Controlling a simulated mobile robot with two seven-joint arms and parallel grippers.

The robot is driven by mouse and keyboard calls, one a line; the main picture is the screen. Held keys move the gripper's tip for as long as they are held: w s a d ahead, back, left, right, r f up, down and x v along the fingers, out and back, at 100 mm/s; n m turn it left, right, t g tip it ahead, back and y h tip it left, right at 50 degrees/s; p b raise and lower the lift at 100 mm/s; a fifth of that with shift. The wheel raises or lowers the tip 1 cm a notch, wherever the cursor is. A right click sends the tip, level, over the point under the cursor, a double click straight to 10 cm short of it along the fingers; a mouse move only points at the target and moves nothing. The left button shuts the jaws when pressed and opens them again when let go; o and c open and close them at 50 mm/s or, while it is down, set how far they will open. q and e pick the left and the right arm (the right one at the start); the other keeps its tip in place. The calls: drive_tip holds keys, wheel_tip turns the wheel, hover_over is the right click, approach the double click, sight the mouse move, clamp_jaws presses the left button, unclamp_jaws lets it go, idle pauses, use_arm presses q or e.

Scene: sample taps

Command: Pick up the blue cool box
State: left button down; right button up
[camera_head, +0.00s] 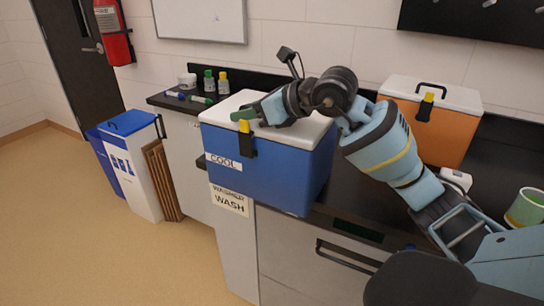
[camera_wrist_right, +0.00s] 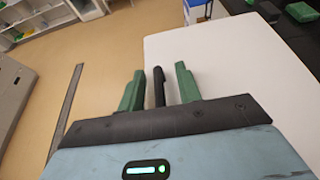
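The blue cool box (camera_head: 265,172) with a white lid (camera_head: 290,135), a COOL label and a black-and-yellow front latch (camera_head: 246,140) stands on the dark counter. My right gripper (camera_head: 250,115) reaches in from the right, low over the lid; the arm hides part of the lid. In the right wrist view, the green fingers of this gripper (camera_wrist_right: 158,88) are apart, with a dark upright bar (camera_wrist_right: 158,86) between them and visible gaps on both sides. The bar looks like the lid's handle. The white lid (camera_wrist_right: 220,75) fills the right there. My left gripper is not in view.
An orange box (camera_head: 445,125) with a white lid stands behind on the right, near my arm. A green-and-white cup (camera_head: 524,208) stands at right. Bins (camera_head: 130,165) are on the floor at left.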

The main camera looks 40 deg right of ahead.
clamp_jaws()
idle(1.4)
drive_tip(key=shift+w+r, duration=0.1)
drive_tip(key=shift+r, duration=0.15)
